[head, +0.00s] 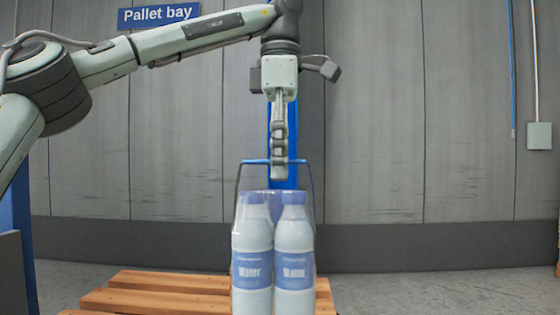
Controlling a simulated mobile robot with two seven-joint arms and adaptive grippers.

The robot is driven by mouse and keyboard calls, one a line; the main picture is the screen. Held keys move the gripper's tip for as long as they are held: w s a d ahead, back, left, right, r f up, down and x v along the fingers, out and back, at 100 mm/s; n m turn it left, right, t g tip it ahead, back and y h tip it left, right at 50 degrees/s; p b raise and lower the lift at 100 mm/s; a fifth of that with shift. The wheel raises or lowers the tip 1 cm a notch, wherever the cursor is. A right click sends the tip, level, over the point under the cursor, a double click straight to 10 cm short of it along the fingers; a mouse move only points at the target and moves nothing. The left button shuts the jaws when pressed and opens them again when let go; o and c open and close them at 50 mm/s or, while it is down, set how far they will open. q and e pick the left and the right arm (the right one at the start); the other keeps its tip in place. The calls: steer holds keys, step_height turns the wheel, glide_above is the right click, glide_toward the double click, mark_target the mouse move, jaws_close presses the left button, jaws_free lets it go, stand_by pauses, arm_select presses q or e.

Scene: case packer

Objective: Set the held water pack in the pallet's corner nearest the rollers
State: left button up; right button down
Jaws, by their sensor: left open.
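The water pack (273,252) is upright at the lower middle of the head view, with blue-capped bottles in clear wrap. A thin carry handle (247,162) arches over it, blue along the top. My left gripper (279,172) points straight down at the middle of the handle. Its fingers overlap the handle in the picture and are open, not clamped on it. The wooden pallet (155,281) lies behind and around the pack at the lower left. The pack's base is cut off by the frame, so its contact with the slats is hidden. My right gripper is out of view.
A blue upright (284,120) stands behind my left gripper. Another blue post (22,240) is at the left edge. A grey panelled wall (400,120) with a "Pallet bay" sign (158,14) closes the back. Floor (440,293) right of the pallet is clear. No rollers are visible.

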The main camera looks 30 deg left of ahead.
arm_select(q)
steer(key=o, duration=0.8)
steer(key=shift+r, duration=0.1)
jaws_close()
steer(key=shift+r, duration=0.1)
